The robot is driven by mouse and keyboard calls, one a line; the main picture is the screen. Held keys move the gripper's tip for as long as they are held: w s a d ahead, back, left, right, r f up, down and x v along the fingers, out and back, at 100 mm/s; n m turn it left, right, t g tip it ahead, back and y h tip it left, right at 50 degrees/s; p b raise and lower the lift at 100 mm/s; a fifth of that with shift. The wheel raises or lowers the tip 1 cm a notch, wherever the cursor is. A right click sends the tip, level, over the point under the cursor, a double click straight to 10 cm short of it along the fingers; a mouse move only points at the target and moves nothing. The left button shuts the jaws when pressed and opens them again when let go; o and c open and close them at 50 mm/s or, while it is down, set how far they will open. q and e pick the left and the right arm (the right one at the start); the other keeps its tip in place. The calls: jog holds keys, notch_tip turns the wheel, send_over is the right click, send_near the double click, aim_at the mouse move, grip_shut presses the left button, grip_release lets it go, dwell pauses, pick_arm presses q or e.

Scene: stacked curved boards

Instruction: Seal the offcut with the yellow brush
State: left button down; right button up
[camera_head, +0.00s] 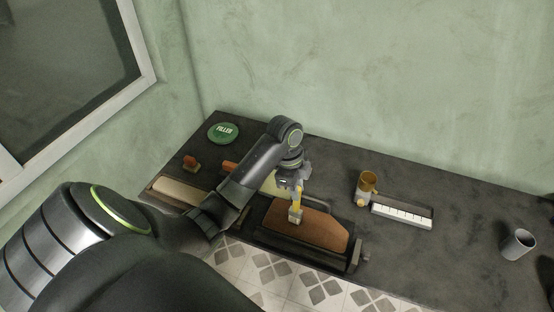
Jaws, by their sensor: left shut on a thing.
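The yellow brush (297,205) is held upright in my left gripper (294,184), which is shut on it. The brush's head is over the left part of a brown curved board (315,228), which looks like the offcut. I cannot tell whether the bristles touch the board. The board lies in a dark tray or clamp (288,243) at the table's front edge. My left arm comes in from the left and hides part of the table behind it. My right gripper is not in view.
A green filler tin (223,133) and a small red-topped item (190,163) stand back left. A pale roll-like piece (178,191) lies at left. An amber jar (367,181), a white marked strip (401,215) and a grey cup (518,244) stand right. Open tabletop lies between them.

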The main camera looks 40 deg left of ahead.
pick_arm(q)
jog(key=shift+s+a, duration=0.15)
jog(key=shift+a, duration=0.4)
jog(key=shift+s+a, duration=0.15)
jog(key=shift+a, duration=0.45)
jog(key=shift+s+a, duration=0.2)
jog(key=shift+a, duration=0.55)
jog(key=shift+s+a, duration=0.2)
jog(key=shift+a, duration=0.55)
jog(key=a, duration=0.3)
jog(key=shift+s, duration=0.4)
jog(key=shift+r, duration=0.1)
jog(key=shift+r, duration=0.7)
